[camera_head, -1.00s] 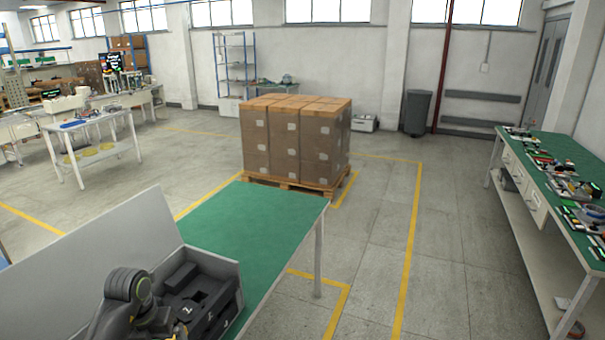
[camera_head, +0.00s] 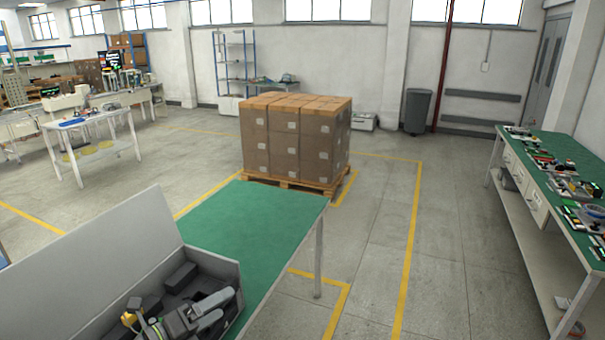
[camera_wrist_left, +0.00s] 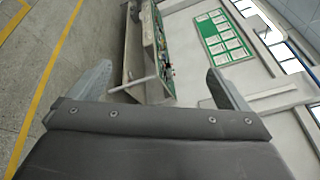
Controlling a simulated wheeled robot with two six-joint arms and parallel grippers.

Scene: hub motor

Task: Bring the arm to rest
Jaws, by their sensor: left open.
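My left gripper (camera_head: 221,307) is low in the head view, in front of the open grey box (camera_head: 90,268) on the green-topped table (camera_head: 262,217). Its two fingers point to the right, apart, with nothing seen between them. In the left wrist view the gripper (camera_wrist_left: 163,82) also has its fingers wide apart and empty, with floor and a distant bench beyond. The dark insert (camera_head: 181,276) in the box is partly hidden by my gripper. My right gripper is not in view.
Stacked cartons (camera_head: 290,143) stand on a pallet (camera_head: 300,186) behind the table. A green-topped bench (camera_head: 556,157) with several parts is at the right. The table's far half is bare, and the floor between table and bench is clear.

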